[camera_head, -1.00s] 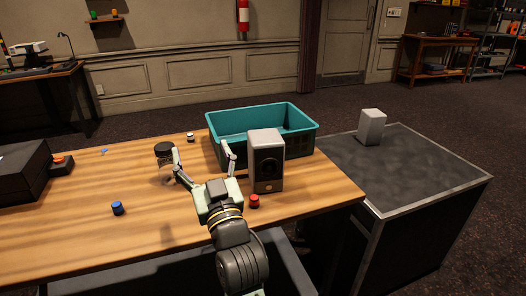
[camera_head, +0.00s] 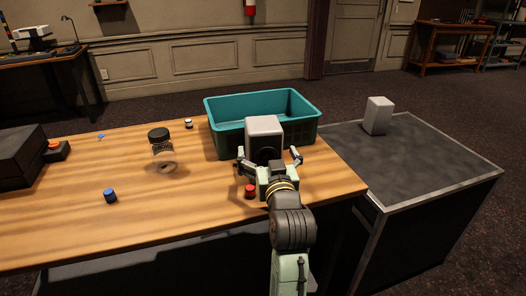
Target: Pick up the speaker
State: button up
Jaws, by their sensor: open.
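A grey box-shaped speaker (camera_head: 264,128) with a dark front stands upright on the wooden desk, in front of the teal bin. My gripper (camera_head: 268,156) is open and right in front of the speaker, with one finger toward its left side and one toward its right. The gripper hides the lower part of the speaker, and I cannot tell whether the fingers touch it. Another pale box (camera_head: 378,116), like a speaker, stands on the dark side table to the right.
The teal bin (camera_head: 222,142) is close behind the speaker. A red knob-like piece (camera_head: 250,191) lies just left of my gripper. A dark-lidded jar (camera_head: 160,148), a blue piece (camera_head: 110,196) and a small white-topped jar (camera_head: 188,124) stand to the left. The dark side table (camera_head: 430,165) is mostly clear.

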jog(key=w+p, duration=0.1)
jog(key=w, duration=0.1)
jog(key=w+a, duration=0.1)
jog(key=w, duration=0.1)
jog(key=shift+w+r+p, duration=0.15)
jog(key=shift+p, duration=0.25)
jog(key=shift+w, duration=0.45)
jog(key=shift+c, duration=0.6)
jog(key=c, duration=1.6)
